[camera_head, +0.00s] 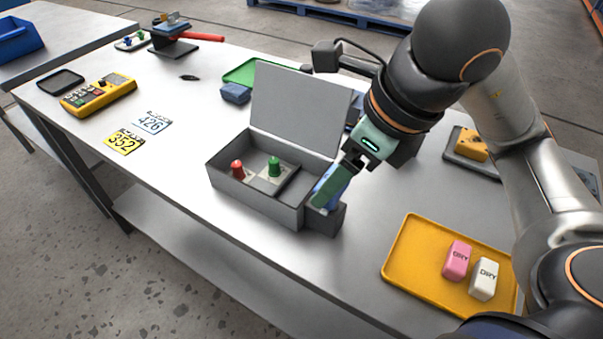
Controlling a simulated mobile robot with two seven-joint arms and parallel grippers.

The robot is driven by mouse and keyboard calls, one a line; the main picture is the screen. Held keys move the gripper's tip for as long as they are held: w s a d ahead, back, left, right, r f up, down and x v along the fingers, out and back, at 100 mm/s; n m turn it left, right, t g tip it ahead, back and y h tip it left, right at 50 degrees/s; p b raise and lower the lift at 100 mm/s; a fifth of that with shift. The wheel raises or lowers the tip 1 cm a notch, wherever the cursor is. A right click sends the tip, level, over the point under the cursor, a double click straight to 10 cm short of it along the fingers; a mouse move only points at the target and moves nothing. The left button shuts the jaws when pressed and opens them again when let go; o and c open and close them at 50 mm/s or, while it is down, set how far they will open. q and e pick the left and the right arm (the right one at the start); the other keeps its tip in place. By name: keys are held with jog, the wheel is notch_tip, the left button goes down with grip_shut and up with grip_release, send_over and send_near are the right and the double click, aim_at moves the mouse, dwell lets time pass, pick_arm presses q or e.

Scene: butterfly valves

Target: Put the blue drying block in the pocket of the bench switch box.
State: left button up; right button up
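The bench switch box (255,203) is a grey open box with its lid (295,105) raised. It holds a red knob (237,168) and a green knob (274,167). A small grey pocket (326,219) is fixed to its right end. My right gripper (333,190) reaches down over this pocket, shut on the blue drying block (327,178). The block is upright and slightly tilted, largely hidden by a finger. Its lower end is at the pocket's mouth; how deep it sits cannot be told. My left gripper is not in view.
A yellow tray (412,257) at the front right holds a pink block (457,261) and a white block (484,279). A yellow meter (98,95) and number plates (124,141) lie left. A blue item (235,93) and green tray (240,72) are behind the box.

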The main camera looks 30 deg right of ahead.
jog(key=w+p, duration=0.2)
jog(key=p, duration=0.2)
jog(key=shift+f, duration=0.1)
jog(key=w+f+p, duration=0.1)
jog(key=w+f, duration=0.5)
jog(key=shift+w+d+f, duration=0.1)
jog(key=shift+w+f, duration=0.2)
jog(key=shift+w, duration=0.05)
jog(key=shift+w+f, duration=0.35)
jog(key=shift+w, duration=0.05)
jog(key=f, duration=0.3)
jog(key=shift+w+f, duration=0.3)
jog(key=shift+f, duration=0.1)
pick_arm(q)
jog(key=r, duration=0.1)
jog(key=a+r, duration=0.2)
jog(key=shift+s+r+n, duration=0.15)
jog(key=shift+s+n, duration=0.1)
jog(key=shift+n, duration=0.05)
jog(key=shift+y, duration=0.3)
pick_arm(e)
jog(key=shift+f, duration=0.2)
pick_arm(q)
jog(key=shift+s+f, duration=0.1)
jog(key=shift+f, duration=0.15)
pick_arm(e)
jog(key=o, duration=1.3)
